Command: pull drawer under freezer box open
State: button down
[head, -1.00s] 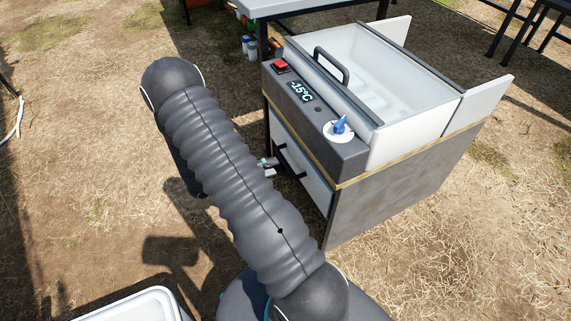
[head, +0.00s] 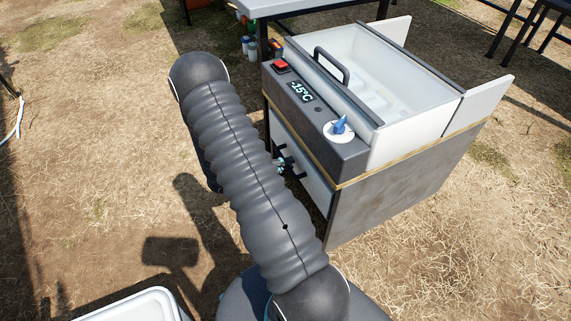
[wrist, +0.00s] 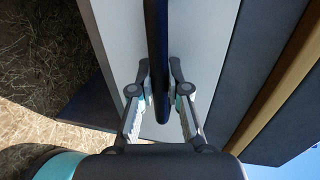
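The freezer box (head: 395,85) stands at the right in the head view, with a grey control panel reading -15°C. Below the panel is the pale drawer front (head: 318,191), closed flush as far as I can see, with a dark bar handle (head: 290,160). My gripper (head: 280,164) is at this handle, partly hidden behind my arm. In the wrist view, the dark handle (wrist: 158,45) runs between the two fingers of my gripper (wrist: 162,85). The fingers stand on either side of the bar, with narrow gaps, over the pale drawer front (wrist: 205,50).
A red switch (head: 281,66) and a blue knob (head: 339,125) sit on the panel. A table (head: 290,8) stands behind the box. A white bin (head: 135,306) is at the lower left. Dry grass in front of the drawer is clear.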

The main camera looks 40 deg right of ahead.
jog(key=f+p+v, duration=0.1)
jog(key=f+v, duration=0.2)
jog(key=v, duration=1.2)
jog(key=a+f+p+v, duration=0.1)
jog(key=f+v, duration=0.2)
jog(key=v, duration=1.1)
jog(key=shift+w+a, duration=0.3)
jog(key=shift+a, duration=0.2)
jog(key=c, duration=1.1)
grip_release()
jog(key=shift+c, duration=0.2)
jog(key=v, duration=1.2)
